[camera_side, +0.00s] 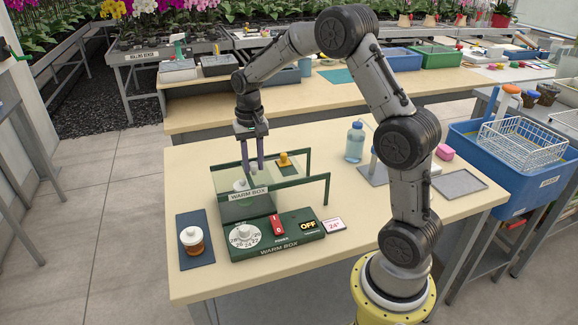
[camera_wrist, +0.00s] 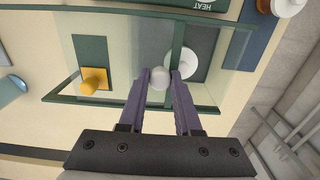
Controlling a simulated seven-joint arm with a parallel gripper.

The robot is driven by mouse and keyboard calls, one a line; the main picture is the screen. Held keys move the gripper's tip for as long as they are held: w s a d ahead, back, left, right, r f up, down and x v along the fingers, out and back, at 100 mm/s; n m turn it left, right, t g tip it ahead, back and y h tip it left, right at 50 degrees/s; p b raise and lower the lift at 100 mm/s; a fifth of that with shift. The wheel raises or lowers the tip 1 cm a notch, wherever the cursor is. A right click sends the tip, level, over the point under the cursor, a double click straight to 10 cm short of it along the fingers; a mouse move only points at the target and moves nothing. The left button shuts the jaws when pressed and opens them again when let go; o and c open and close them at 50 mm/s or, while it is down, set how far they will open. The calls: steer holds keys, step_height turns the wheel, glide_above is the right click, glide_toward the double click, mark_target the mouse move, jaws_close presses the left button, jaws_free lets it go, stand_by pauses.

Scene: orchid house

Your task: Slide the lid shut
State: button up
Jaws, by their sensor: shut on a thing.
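The warm box (camera_side: 277,242) is dark green, with two raised green rails (camera_side: 304,186) behind its control panel. A clear, glass-like lid panel (camera_side: 222,178) lies between the rails; its exact edges are hard to make out. My gripper (camera_side: 253,168) points down between the rails. In the wrist view its purple fingers are shut on a pale round knob (camera_wrist: 158,77). A dark green bar (camera_wrist: 178,38) crosses just right of the knob. A white round piece (camera_wrist: 184,65) shows beyond that bar, partly hidden by a finger. A yellow knob (camera_wrist: 94,81) on a dark green patch is left of the fingers.
The panel has a white dial (camera_side: 244,237), a red switch (camera_side: 276,226) and an OFF display (camera_side: 308,225). A white-capped amber jar (camera_side: 193,240) stands on a dark mat to the left. A blue bottle (camera_side: 355,142) and a grey tray (camera_side: 458,184) are to the right.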

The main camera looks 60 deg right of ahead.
steer(key=shift+w+a+r, duration=0.1)
steer(key=shift+w+a, duration=2.9)
steer(key=shift+w, duration=0.1)
steer(key=o, duration=0.8)
steer(key=shift+o, duration=0.2)
step_height(320, 180, up, 7)
